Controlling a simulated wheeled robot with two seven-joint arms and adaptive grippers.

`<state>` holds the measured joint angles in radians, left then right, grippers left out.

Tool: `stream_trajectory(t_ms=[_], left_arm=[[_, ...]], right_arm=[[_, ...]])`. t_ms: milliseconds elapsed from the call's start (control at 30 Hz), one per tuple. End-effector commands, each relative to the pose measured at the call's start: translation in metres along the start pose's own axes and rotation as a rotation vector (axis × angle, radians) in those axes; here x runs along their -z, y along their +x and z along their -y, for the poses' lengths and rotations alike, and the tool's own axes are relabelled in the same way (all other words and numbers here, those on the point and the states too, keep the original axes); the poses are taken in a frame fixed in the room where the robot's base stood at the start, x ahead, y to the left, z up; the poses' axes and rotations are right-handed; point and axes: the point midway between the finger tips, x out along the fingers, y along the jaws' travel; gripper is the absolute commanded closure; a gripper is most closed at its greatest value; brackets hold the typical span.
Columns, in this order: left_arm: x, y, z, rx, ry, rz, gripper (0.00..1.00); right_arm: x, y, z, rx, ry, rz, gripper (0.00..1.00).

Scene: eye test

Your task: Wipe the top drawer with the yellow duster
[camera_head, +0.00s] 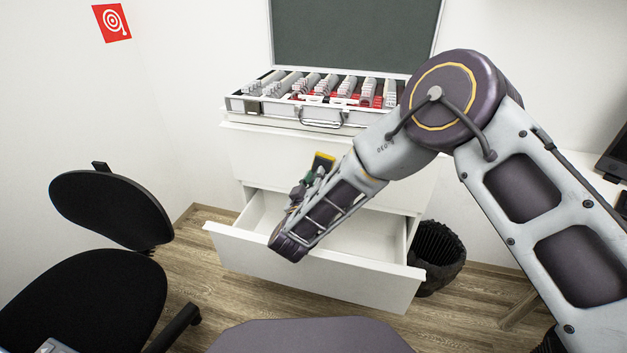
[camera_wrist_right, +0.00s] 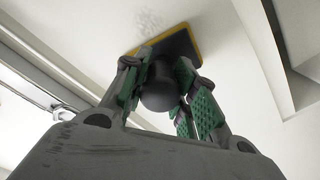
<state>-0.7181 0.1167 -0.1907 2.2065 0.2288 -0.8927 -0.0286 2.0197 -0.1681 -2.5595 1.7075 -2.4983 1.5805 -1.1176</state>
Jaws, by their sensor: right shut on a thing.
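The yellow duster (camera_head: 323,160) is a dark block with a yellow edge, partly hidden behind my right arm. In the right wrist view the duster (camera_wrist_right: 183,44) has a dark rounded handle. My right gripper (camera_wrist_right: 158,90) has green pads and is shut on that handle. In the head view the right gripper (camera_head: 310,180) is in front of the closed white panel, the top drawer (camera_head: 262,158), under the case. A grey smudge (camera_wrist_right: 150,20) marks the white surface beside the duster; I cannot tell whether they touch. My left gripper is out of view.
A lower drawer (camera_head: 315,268) is pulled open and looks empty beneath my right arm. An open case (camera_head: 285,112) with several rows of small items stands on the cabinet. A black bin (camera_head: 438,255) is on the right, a black chair (camera_head: 110,210) on the left.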

Motion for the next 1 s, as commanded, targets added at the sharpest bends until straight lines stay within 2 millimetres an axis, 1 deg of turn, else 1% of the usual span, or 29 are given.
stream_trajectory(t_ms=[367, 800, 1000], left_arm=[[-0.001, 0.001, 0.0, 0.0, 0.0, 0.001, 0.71], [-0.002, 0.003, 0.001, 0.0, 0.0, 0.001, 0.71], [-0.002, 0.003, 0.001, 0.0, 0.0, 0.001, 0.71]], right_arm=[[-0.002, 0.002, -0.005, -0.006, 0.0, 0.001, 0.92], [-0.014, 0.0, -0.024, -0.005, 0.0, 0.0, 0.92], [-0.016, -0.001, -0.027, -0.005, 0.001, 0.0, 0.92]])
